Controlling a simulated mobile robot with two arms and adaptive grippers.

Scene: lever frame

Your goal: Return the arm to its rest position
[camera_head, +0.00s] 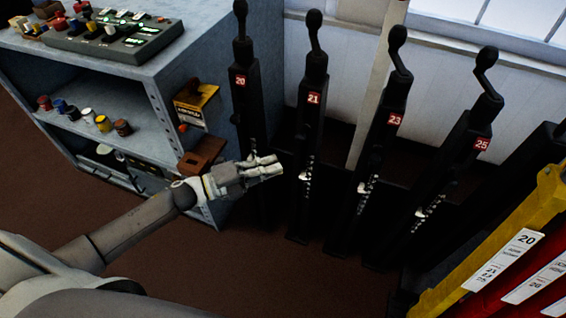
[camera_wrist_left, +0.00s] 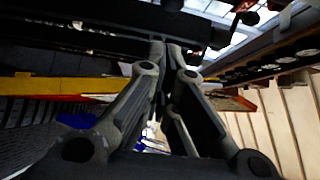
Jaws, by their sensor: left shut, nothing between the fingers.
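My left gripper (camera_head: 272,165) reaches in from the left in the head view, with its arm stretched out over the dark floor. It is shut and appears empty. Its tip shows just in front of the space between lever 20 (camera_head: 243,100) and lever 21 (camera_head: 311,95); whether it touches either one I cannot tell. Lever 23 (camera_head: 393,100) and lever 25 (camera_head: 475,120) stand farther right. All these levers are black with red number plates. In the left wrist view the gripper's grey finger links (camera_wrist_left: 165,90) fill the middle. My right gripper is not in view.
A grey shelf unit (camera_head: 180,50) with a control box (camera_head: 112,35) on top and small coloured items inside stands at the upper left. A yellow and red frame (camera_head: 500,240) with white labels is at the lower right. Brown floor (camera_head: 220,270) is open below the arm.

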